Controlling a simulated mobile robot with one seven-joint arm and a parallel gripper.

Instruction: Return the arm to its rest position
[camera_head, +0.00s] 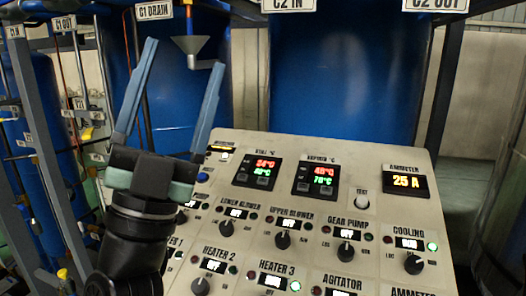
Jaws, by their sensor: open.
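My gripper (181,84) is at the left of the head view, with its two long blue-grey fingers pointing up and spread wide apart. Nothing is between the fingers. Its dark palm and wrist (135,235) rise from the bottom left. The gripper is in front of the left edge of a beige control panel (345,155) and hides part of it. I cannot tell how far the gripper is from the panel.
The panel carries black knobs (413,263), red and green displays (257,171) and an ammeter reading 25 A (405,184). Large blue tanks (340,70) stand behind it. A grey funnel (193,47) and pipes are behind the gripper. Open floor (465,185) shows at right.

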